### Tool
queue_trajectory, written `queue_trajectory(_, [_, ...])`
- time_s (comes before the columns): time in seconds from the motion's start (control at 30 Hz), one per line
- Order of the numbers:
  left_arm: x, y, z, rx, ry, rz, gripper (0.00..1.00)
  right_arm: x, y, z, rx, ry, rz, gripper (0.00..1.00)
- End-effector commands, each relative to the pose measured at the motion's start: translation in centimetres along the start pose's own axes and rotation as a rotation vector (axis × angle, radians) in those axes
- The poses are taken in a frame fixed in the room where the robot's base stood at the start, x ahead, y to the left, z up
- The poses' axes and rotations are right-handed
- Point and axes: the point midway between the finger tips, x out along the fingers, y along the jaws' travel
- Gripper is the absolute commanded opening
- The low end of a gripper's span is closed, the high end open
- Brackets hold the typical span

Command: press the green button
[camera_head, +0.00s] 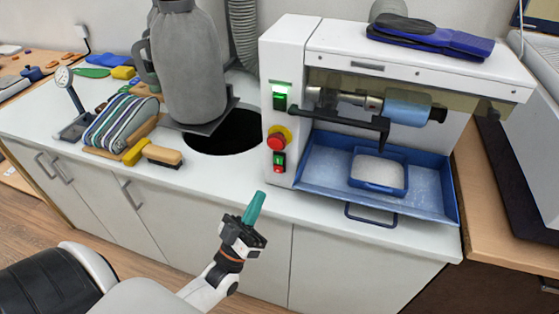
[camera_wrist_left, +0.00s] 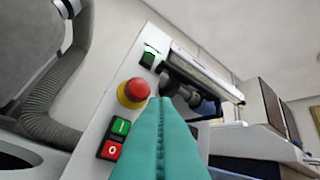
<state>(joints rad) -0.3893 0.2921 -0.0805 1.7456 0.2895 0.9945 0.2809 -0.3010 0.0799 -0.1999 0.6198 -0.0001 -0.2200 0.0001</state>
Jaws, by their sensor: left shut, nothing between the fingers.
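The green button (camera_wrist_left: 120,127), marked "I", sits on the white front panel of the machine, just above a red button (camera_wrist_left: 111,150) marked "O". In the head view this pair is small, below the red emergency stop (camera_head: 276,141). The stop knob with its yellow collar also shows in the left wrist view (camera_wrist_left: 133,92). A second green switch (camera_head: 280,97) is higher on the panel. My left gripper (camera_head: 257,202) has teal fingers, shut and empty, in front of the counter and below the buttons, apart from the panel. My right gripper is not in view.
The white machine (camera_head: 415,62) has a blue tray (camera_head: 440,190) with a box of white granules to the right of the buttons. A grey tank (camera_head: 187,70) stands left of it. Insoles (camera_head: 122,122) and brushes (camera_head: 162,155) lie farther left on the counter.

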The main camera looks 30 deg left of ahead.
Motion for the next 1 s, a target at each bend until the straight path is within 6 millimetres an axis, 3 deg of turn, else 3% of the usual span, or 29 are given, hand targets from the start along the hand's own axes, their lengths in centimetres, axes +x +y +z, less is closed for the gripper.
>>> queue_trajectory(0.27, [0.5, 0.4, -0.5, 0.001, 0.000, 0.000, 0.00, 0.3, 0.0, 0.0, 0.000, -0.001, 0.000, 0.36])
queue_trajectory(0.7, [4.4, 3.4, -3.5, 0.003, 0.000, -0.001, 0.00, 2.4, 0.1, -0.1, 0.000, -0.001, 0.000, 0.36])
queue_trajectory(1.0, [6.0, 4.5, -4.5, 0.001, 0.002, 0.001, 0.00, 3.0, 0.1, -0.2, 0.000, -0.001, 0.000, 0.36])
